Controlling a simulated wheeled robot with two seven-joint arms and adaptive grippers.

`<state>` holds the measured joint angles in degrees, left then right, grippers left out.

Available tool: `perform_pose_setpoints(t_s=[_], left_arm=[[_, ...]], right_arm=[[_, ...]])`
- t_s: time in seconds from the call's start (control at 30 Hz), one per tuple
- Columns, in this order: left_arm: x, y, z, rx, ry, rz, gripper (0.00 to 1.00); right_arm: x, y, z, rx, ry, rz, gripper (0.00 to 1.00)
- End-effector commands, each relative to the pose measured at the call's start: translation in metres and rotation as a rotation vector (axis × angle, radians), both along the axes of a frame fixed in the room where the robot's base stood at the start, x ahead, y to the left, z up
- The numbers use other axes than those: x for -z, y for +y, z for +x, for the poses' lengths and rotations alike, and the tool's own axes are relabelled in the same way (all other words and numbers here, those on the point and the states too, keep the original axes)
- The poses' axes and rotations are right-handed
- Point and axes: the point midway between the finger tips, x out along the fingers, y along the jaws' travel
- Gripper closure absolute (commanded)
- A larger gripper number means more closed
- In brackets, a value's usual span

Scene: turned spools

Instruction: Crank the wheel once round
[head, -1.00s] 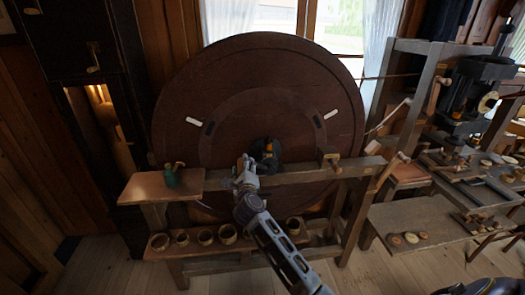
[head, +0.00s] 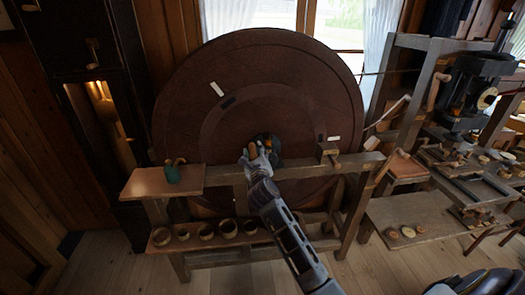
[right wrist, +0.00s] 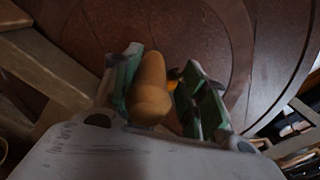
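The wheel (head: 280,75) is a large dark brown upright disc behind a wooden frame, with pale and dark marks on its face. It also fills the back of the right wrist view (right wrist: 200,30). My right gripper (head: 258,155) is at the hub, in front of the wheel. The left finger lies against the handle; a narrow gap seems to show at the right. The gripper hides most of the crank in the head view. My left gripper is not in view.
The frame's beam (head: 300,173) crosses just below the hub. A small shelf (head: 150,183) with a green pot (head: 172,174) is at left. Several wooden cups (head: 205,232) stand on a low shelf. A workbench with tools (head: 455,215) is at right.

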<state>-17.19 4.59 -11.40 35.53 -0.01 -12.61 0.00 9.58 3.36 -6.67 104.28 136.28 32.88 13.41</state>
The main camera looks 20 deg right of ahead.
Motion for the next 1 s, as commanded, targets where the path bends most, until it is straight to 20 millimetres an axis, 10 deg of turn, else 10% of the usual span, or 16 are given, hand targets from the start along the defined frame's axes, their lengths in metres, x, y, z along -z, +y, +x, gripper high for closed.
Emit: perform_pose_setpoints(t_s=[1.0], left_arm=[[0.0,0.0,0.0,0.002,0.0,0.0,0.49]], right_arm=[[-0.013,-0.029,-0.008,0.001,-0.058,0.206,0.61]])
